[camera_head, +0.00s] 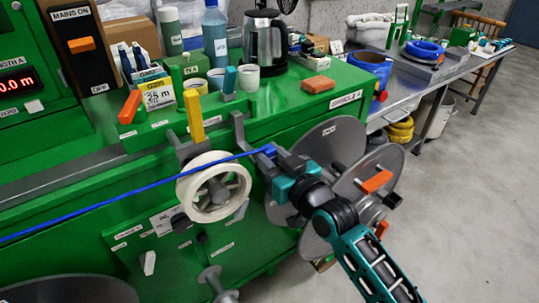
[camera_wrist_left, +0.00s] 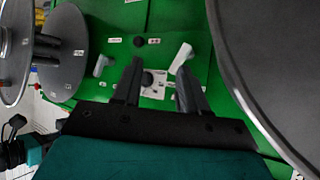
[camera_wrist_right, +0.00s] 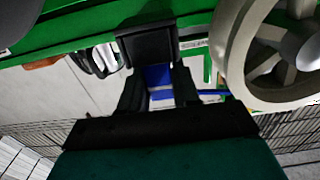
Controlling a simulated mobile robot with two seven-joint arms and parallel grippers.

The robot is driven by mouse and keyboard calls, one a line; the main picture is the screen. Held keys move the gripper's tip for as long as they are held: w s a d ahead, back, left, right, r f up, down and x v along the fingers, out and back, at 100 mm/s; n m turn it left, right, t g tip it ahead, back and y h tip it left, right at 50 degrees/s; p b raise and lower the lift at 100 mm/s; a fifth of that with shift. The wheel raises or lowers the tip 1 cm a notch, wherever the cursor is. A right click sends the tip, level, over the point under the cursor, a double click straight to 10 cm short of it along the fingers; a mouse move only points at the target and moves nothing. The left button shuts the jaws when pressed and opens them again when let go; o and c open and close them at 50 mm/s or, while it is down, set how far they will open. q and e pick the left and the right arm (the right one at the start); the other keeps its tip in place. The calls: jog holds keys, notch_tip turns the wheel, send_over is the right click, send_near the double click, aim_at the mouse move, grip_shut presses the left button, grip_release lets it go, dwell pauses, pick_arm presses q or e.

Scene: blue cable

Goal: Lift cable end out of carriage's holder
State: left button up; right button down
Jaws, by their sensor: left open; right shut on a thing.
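The blue cable (camera_head: 120,189) runs from the left edge of the head view, over the white wheel (camera_head: 238,186) of the carriage, to my right gripper (camera_head: 270,153). My right gripper is shut on the cable's blue end, which shows between the fingers in the right wrist view (camera_wrist_right: 158,78). A grey upright bracket (camera_head: 238,128) stands just left of the gripper. A dark block (camera_wrist_right: 148,43) sits just beyond the fingertips; I cannot tell whether the end still touches the holder. My left gripper (camera_wrist_left: 158,78) is open and empty, facing a green panel; it is out of the head view.
A yellow handle (camera_head: 194,115) rises above the wheel. Large grey reel discs (camera_head: 335,140) stand behind my right arm. The green bench top holds a kettle (camera_head: 265,42), bottles and an orange block (camera_head: 319,84). Open floor (camera_head: 470,190) lies to the right.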

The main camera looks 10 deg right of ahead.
aim_at(270, 149)
jog(key=shift+r+p, duration=0.4)
dwell(0.4)
jog(key=shift+r+p, duration=0.5)
jog(key=shift+p, duration=0.15)
dwell(0.6)
jog(key=shift+r, duration=0.1)
jog(key=shift+r+p, duration=0.75)
jog(key=shift+r, duration=2)
